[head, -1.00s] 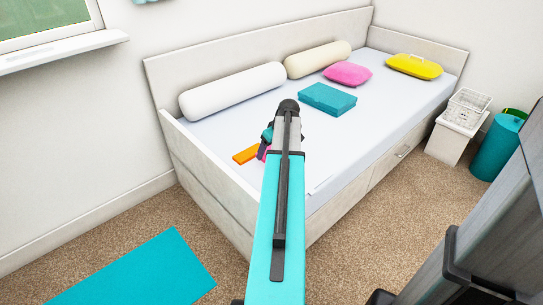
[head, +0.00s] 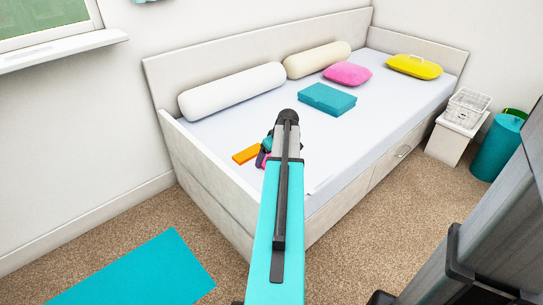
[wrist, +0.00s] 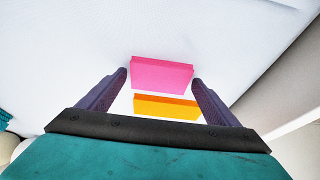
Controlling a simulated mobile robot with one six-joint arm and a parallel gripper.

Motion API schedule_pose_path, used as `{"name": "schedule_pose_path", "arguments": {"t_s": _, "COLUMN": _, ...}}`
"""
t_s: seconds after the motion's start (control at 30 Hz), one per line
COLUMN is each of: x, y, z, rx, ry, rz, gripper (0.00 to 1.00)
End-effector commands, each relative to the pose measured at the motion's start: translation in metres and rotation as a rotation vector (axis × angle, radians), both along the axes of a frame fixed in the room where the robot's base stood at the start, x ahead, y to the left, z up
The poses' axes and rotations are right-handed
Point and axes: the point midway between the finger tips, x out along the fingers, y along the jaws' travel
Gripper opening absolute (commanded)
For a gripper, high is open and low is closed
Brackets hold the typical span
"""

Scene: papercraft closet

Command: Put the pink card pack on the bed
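The pink card pack (wrist: 162,74) lies on the white bed sheet (wrist: 60,50) in the wrist view, just beyond and between my fingertips. In the head view only a small pink bit of it (head: 262,161) shows beside my arm, near the bed's (head: 215,140) front left corner. My gripper (wrist: 160,85) is open, its two dark fingers spread, with a thin gap to the pack's left side. In the head view my arm hides most of the gripper.
An orange pack (head: 246,155) lies on the bed close by; it also shows in the wrist view (wrist: 166,107). A teal box (head: 327,99), a pink cushion (head: 348,74), a yellow cushion (head: 414,66) and two bolsters (head: 232,90) lie farther back.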

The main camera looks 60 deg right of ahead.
Motion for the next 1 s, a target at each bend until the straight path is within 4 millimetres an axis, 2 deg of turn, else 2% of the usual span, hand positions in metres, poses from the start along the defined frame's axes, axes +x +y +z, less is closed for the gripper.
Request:
{"name": "schedule_pose_path", "arguments": {"t_s": 0.37, "x": 0.000, "y": 0.000, "z": 0.001, "rx": 0.000, "ry": 0.000, "rz": 0.000, "gripper": 0.92}}
{"name": "schedule_pose_path", "arguments": {"t_s": 0.53, "x": -0.002, "y": 0.000, "z": 0.009, "rx": -0.002, "ry": 0.000, "rz": -0.001, "gripper": 0.92}}
{"name": "schedule_pose_path", "arguments": {"t_s": 0.77, "x": -0.012, "y": 0.004, "z": 0.034, "rx": -0.002, "ry": 0.000, "rz": -0.001, "gripper": 0.92}}
{"name": "schedule_pose_path", "arguments": {"t_s": 1.0, "x": -0.026, "y": 0.008, "z": 0.070, "rx": -0.003, "ry": -0.001, "rz": -0.002, "gripper": 0.92}}
